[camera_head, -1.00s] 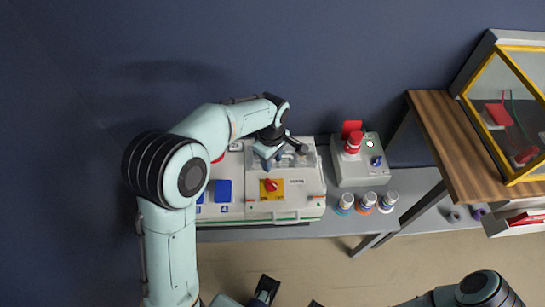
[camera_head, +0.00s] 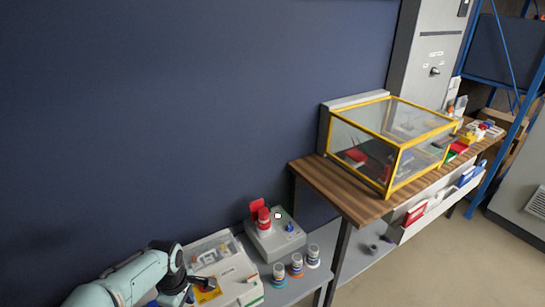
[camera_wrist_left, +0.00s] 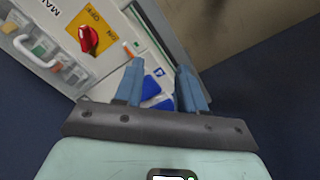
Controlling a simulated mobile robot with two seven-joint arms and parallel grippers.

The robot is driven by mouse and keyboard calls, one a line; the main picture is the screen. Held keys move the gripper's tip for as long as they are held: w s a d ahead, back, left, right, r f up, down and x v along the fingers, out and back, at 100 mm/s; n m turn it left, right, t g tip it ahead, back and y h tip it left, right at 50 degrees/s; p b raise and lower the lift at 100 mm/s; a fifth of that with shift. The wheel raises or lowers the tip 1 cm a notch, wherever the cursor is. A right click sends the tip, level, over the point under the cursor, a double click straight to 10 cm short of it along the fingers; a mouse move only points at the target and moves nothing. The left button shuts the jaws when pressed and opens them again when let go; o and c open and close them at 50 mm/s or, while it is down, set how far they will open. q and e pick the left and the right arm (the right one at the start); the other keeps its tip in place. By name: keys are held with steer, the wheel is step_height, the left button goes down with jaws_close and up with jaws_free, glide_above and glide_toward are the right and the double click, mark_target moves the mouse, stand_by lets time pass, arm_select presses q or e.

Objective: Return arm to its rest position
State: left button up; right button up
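My left arm comes in at the lower left of the head view, with its left gripper (camera_head: 190,292) over the white socket box (camera_head: 232,272). In the left wrist view the gripper (camera_wrist_left: 161,78) is open, with a clear gap between its two blue-grey fingers and nothing held. Behind the fingers are blue socket covers (camera_wrist_left: 150,88) and a red rotary switch (camera_wrist_left: 88,39) on a yellow plate. Whether the fingers touch the box cannot be told. My right gripper is not in view.
A grey box with a red knob (camera_head: 264,219) stands right of the socket box, with three small jars (camera_head: 297,264) in front. A wooden bench (camera_head: 350,200) carries a yellow-framed clear case (camera_head: 392,139). The dark blue wall (camera_head: 180,110) is close behind.

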arm_select(q)
steer(key=s+d+f+m+g+h+p, duration=0.1)
steer(key=s+d+f+m+p, duration=0.2)
steer(key=f, duration=0.6)
steer(key=s+d+f+m+h, duration=0.1)
steer(key=s+f+m, duration=0.2)
steer(key=s+f, duration=0.5)
steer(key=s+d+f+m+p, duration=0.1)
steer(key=s+d+f+m, duration=0.1)
steer(key=s, duration=0.5)
steer(key=s+d+f+m+h+p, duration=0.1)
steer(key=s+d+f+m+p, duration=0.1)
steer(key=s, duration=0.6)
step_height(320, 180, down, 3)
steer(key=shift+d+f+m+h, duration=0.1)
steer(key=shift+d+m+h, duration=0.2)
steer(key=shift+d+m, duration=0.7)
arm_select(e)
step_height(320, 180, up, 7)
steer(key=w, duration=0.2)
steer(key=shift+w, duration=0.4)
arm_select(q)
steer(key=shift+d+n, duration=0.15)
steer(key=shift+n, duration=0.25)
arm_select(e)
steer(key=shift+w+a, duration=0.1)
